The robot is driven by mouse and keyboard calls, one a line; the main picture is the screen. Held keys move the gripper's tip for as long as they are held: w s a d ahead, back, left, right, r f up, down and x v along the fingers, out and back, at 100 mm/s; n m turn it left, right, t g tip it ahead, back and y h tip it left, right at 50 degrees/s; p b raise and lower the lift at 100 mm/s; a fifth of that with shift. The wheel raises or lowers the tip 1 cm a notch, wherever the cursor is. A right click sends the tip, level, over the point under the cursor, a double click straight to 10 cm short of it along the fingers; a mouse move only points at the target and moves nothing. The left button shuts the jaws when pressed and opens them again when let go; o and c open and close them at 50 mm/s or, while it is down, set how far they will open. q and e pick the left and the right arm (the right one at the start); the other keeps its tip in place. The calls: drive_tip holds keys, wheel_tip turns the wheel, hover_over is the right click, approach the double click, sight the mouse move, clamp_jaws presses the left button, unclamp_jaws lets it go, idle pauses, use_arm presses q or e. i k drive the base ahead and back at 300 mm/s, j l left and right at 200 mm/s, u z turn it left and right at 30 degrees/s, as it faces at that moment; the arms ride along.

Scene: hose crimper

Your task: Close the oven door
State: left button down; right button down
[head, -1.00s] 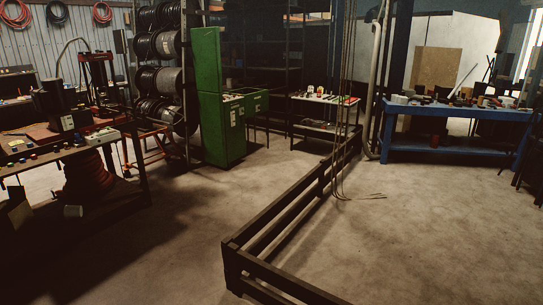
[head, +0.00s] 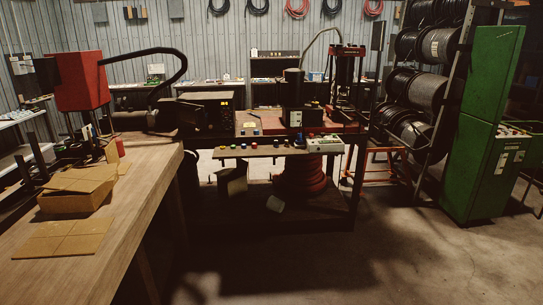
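I see no clear oven or oven door in the head view. A dark box-shaped appliance (head: 212,108) stands on the workbench left of centre, but it is too dark to tell whether it is an oven or has a door. Neither of my grippers shows in the view.
A wooden table (head: 115,235) with an open cardboard box (head: 78,202) fills the left. A workbench (head: 335,215) with a button panel (head: 270,150) stands ahead. A green cabinet (head: 485,130) and hose reels (head: 432,90) stand at right. The floor (head: 400,265) in the right foreground is clear.

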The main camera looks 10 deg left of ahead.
sight(192, 115)
drive_tip(key=i+l+u, duration=0.1)
drive_tip(key=i+u, duration=0.4)
drive_tip(key=i, duration=1.5)
